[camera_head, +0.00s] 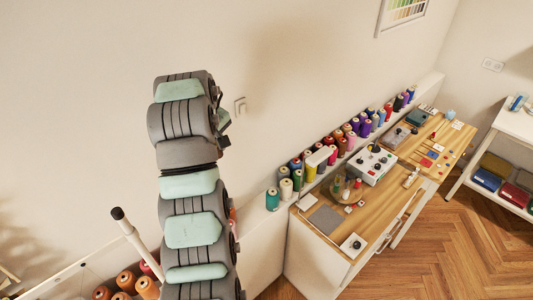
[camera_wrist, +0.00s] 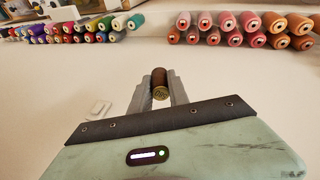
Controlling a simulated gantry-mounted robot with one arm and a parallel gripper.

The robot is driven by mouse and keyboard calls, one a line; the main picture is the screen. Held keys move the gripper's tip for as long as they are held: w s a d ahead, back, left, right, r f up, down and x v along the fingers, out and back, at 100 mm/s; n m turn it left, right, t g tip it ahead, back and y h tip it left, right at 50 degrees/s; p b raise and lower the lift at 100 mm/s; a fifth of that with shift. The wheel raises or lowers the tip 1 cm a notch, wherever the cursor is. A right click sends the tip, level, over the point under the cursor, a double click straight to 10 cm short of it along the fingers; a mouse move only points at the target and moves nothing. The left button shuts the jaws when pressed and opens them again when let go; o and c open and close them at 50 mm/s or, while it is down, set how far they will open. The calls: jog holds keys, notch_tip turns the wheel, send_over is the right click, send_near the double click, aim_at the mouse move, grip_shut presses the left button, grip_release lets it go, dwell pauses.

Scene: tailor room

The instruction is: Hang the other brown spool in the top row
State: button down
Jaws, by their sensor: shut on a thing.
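In the wrist view my gripper (camera_wrist: 159,92) is shut on a small dark brown spool (camera_wrist: 159,81), held between its two grey fingers with one round end toward the camera. A pale plain surface lies around the held spool, and nothing touches it apart from the fingers. Rows of red, pink and orange spools (camera_wrist: 235,40) show beyond it at the upper right. In the head view my arm stands in the middle, and its gripper and the held spool cannot be made out. I cannot pick out a second brown spool or a bare place in the top row.
In the head view several orange-brown spools (camera_head: 126,281) sit at the lower left beside a white post (camera_head: 132,233). Coloured thread cones (camera_head: 327,145) line a ledge behind the wooden workbench (camera_head: 375,217). In the wrist view multicoloured spools (camera_wrist: 85,30) are at the upper left.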

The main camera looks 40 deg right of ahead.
jog(key=w+a+r+n+t+y+p, duration=0.1)
jog(key=w+a+r+n+p, duration=0.3)
jog(key=a, duration=0.6)
jog(key=w+a+r+n+b, duration=0.1)
jog(key=a+r, duration=0.5)
jog(key=a, duration=0.4)
jog(key=w+a+r+n+t+y+p, duration=0.1)
jog(key=w+a+r+n+p, duration=0.2)
jog(key=a, duration=0.7)
jog(key=s+a+r+n+y+p, duration=0.1)
jog(key=a+r, duration=0.4)
jog(key=a, duration=0.5)
jog(key=s+a+r+n+t+y+p, duration=0.1)
jog(key=a+r, duration=0.4)
jog(key=a, duration=0.5)
jog(key=s+a+r+n+y+p, duration=0.1)
jog(key=s+a+r+n, duration=0.2)
jog(key=a, duration=0.6)
notch_tip(320, 180, up, 3)
jog(key=shift+s+a+n+t, duration=0.3)
jog(key=shift+s+a, duration=0.1)
jog(key=shift+s, duration=0.65)
jog(key=shift+w+f, duration=0.1)
jog(key=x, duration=0.4)
jog(key=shift+d+f, duration=0.3)
jog(key=shift+d, duration=0.05)
